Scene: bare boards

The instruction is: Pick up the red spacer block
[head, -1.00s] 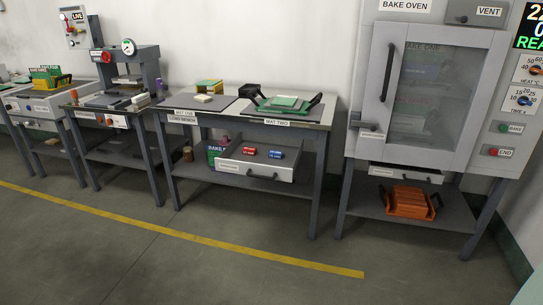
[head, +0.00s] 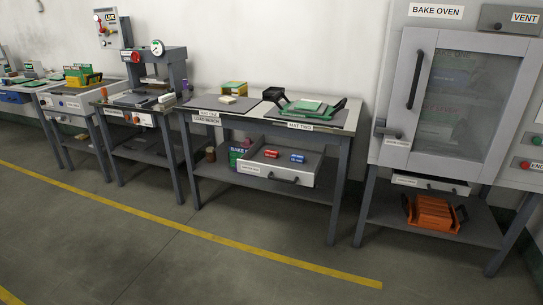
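A small red block (head: 271,154) lies in the open drawer (head: 256,170) under the load bench, toward the drawer's left. A blue block (head: 297,158) of similar size lies to its right, a little apart. Both carry pale lettering too small to read. The drawer is pulled out and open at the top. My gripper is not in the head view, so its state and its place relative to the red block do not show.
The load bench (head: 238,122) bears a yellow-and-green box, a pale block and a green tray with black handles. A press bench stands left and the bake oven (head: 450,95) right. An orange rack (head: 432,213) sits under the oven. The floor in front is clear, with a yellow line (head: 240,245).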

